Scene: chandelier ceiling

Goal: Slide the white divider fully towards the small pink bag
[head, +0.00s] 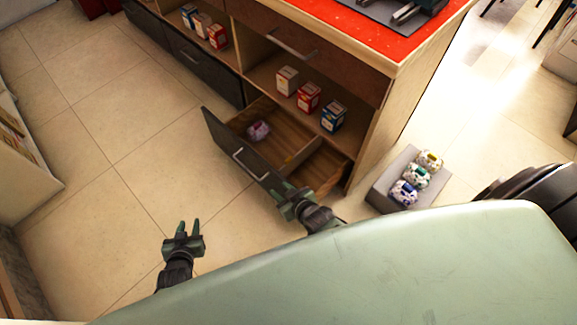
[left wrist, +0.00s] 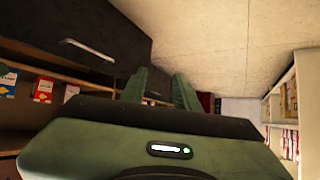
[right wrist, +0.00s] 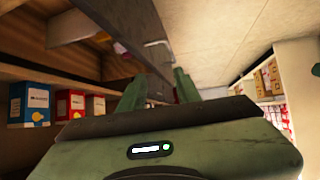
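A pulled-out drawer (head: 222,138) with a dark front stands low in the cabinet. The small pink bag (head: 259,131) lies in its far-left part. A divider (head: 303,157) crosses the drawer right of the bag, apart from it; it looks pale wood-toned rather than clearly white. A smaller compartment lies to its right. My right gripper (head: 284,190) is at the drawer front's near right end, with open, empty fingers in the right wrist view (right wrist: 158,88). My left gripper (head: 188,228) is over the floor left of the drawer, open and empty; its fingers show in the left wrist view (left wrist: 160,88).
The drawer front has a metal handle (head: 250,164). Several small boxes (head: 308,97) stand on the shelf above. The tiled floor left of the drawer is clear.

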